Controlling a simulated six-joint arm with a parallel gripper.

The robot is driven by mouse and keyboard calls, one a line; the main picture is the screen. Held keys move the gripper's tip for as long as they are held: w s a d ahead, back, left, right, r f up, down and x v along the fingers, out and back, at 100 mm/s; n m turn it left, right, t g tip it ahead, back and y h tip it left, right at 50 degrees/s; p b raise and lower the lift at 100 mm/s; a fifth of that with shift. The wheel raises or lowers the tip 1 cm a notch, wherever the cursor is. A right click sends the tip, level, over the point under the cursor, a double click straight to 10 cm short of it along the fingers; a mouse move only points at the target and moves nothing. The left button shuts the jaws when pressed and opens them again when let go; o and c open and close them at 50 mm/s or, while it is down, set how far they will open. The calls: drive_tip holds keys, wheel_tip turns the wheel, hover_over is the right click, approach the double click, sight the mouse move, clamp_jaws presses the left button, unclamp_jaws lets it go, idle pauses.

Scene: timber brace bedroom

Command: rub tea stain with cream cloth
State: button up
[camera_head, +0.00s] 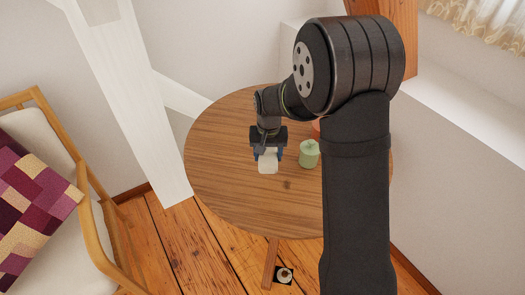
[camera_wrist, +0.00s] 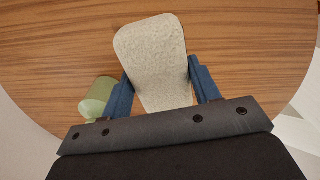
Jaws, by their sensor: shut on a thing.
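The cream cloth (camera_head: 268,163) is a pale, rounded, textured pad. It also fills the middle of the wrist view (camera_wrist: 155,60). My gripper (camera_head: 267,152) is shut on it, with a blue finger on each side. The cloth is over the round wooden table (camera_head: 225,130); I cannot tell whether it touches the top. A small dark spot (camera_head: 286,184) on the table, to the right of and nearer than the cloth, may be the tea stain. No stain is clear in the wrist view, and the cloth hides some of the tabletop.
A green lidded jar (camera_head: 309,156) stands close to the right of my gripper; it shows at left in the wrist view (camera_wrist: 97,97). A reddish thing (camera_head: 315,129) is partly hidden behind my arm. The table's left side is clear. A chair (camera_head: 35,130) stands at left.

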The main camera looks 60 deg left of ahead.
drive_tip(key=w+d+f+m, duration=0.2)
drive_tip(key=w+d+m, duration=0.1)
drive_tip(key=d+m, duration=0.35)
hover_over(285, 188)
drive_tip(key=shift+m, duration=0.25)
drive_tip(key=shift+a+f, duration=0.1)
drive_tip(key=shift+f, duration=3.25)
drive_tip(key=shift+w+f, duration=0.65)
drive_tip(key=shift+f, duration=0.15)
drive_tip(key=shift+c, duration=0.8)
drive_tip(key=shift+w, duration=1.15)
drive_tip(key=shift+w+f, duration=0.1)
drive_tip(key=shift+w, duration=0.25)
drive_tip(key=s, duration=0.4)
drive_tip(key=shift+s, duration=0.15)
wheel_tip(285, 188, up, 8)
